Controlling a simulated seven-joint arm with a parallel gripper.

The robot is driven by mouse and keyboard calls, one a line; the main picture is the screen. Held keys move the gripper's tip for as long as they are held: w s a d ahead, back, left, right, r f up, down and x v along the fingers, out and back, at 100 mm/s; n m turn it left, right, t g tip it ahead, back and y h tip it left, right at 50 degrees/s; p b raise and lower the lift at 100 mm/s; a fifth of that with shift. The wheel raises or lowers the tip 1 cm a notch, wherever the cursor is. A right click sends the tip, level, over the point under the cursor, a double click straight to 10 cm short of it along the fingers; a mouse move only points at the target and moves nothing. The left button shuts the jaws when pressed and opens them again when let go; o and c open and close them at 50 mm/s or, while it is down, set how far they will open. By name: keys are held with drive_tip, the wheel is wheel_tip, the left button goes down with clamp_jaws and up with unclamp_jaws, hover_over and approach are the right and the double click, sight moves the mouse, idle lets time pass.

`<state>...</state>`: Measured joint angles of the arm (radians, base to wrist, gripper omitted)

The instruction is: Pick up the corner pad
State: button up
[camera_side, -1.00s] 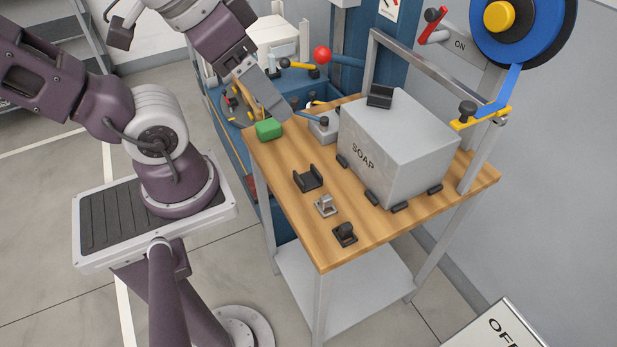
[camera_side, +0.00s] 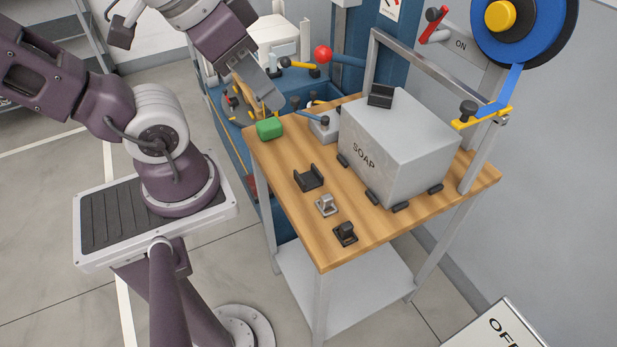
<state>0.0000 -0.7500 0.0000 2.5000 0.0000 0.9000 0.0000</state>
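No piece is labelled as the corner pad. A dark bracket-shaped piece (camera_side: 309,178) with upright ends lies on the wooden bench top (camera_side: 322,243), in front of the soap box. A green block (camera_side: 269,128) sits at the bench's left back corner. I cannot tell for certain which of these is the corner pad. My gripper (camera_side: 274,104) points down and to the right, just above and behind the green block in the picture. It appears apart from the block. Its fingers show edge-on, so I cannot see whether they are open.
A large grey SOAP box (camera_side: 397,150) fills the right back of the bench, with a dark piece (camera_side: 380,95) on top. A silver clip (camera_side: 325,205) and a dark knobbed piece (camera_side: 345,233) lie near the front. A metal frame and tape reel (camera_side: 553,25) stand behind.

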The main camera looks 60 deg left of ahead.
drive_tip(key=w+f+m+g+y, duration=0.2)
drive_tip(key=w+f+m+g, duration=0.2)
drive_tip(key=f+m+g, duration=0.1)
drive_tip(key=m+t+y, duration=0.2)
drive_tip(key=m+y, duration=0.8)
drive_tip(key=m, duration=0.5)
approach(319, 172)
drive_tip(key=shift+w+a+f, duration=0.35)
drive_tip(key=shift+a+f, duration=0.05)
drive_tip(key=shift+f, duration=0.3)
drive_tip(key=shift+a+f+y, duration=0.2)
drive_tip(key=shift+f+y, duration=0.05)
drive_tip(key=shift+y, duration=0.05)
drive_tip(key=x, duration=0.6)
drive_tip(key=shift+a+r, duration=0.1)
drive_tip(key=shift+a, duration=0.4)
clamp_jaws()
